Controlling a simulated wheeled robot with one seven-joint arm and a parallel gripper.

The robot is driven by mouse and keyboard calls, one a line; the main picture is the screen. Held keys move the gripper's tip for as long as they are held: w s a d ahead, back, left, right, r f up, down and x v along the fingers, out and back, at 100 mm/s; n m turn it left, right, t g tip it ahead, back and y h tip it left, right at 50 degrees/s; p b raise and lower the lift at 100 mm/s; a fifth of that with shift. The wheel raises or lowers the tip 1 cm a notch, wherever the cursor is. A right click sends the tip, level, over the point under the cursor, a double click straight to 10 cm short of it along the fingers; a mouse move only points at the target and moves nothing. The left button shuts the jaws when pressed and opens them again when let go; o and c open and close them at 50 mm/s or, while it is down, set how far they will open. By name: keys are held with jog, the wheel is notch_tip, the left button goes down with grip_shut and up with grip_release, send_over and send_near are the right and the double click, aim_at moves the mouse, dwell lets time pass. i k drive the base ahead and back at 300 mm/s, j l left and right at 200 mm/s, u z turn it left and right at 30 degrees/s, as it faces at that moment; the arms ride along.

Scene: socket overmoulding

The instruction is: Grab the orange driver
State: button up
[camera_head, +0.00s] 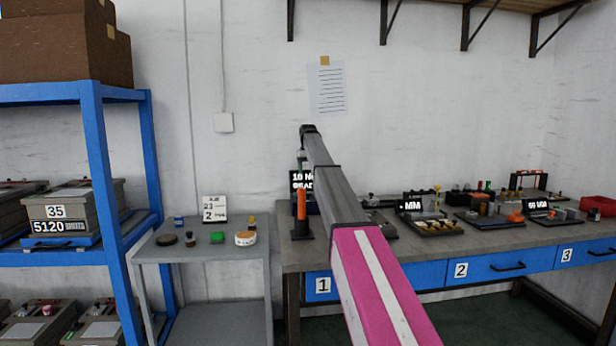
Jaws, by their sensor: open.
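The orange driver (301,204) stands upright in a dark stand (301,232) near the left end of the workbench (296,255). My arm reaches forward from the lower right, and its far end bends down above the bench. My gripper (302,157) hangs small and dark at that end, roughly above the driver in the picture, with a gap between them. It is open and holds nothing that I can see. A dark sign with white lettering partly shows behind the driver. How far the gripper is from the driver in depth I cannot tell.
A grey side table (155,250) with small pots and a sign is at left. A blue shelf (92,140) with moulds stands further left. Trays of small parts and a red bin (598,205) fill the bench's right part. My arm hides some of the bench.

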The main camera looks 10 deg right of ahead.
aim_at(302, 213)
jog(key=k+j, duration=0.45)
jog(key=j, duration=0.25)
jog(key=k+j, duration=0.25)
jog(key=j, duration=0.15)
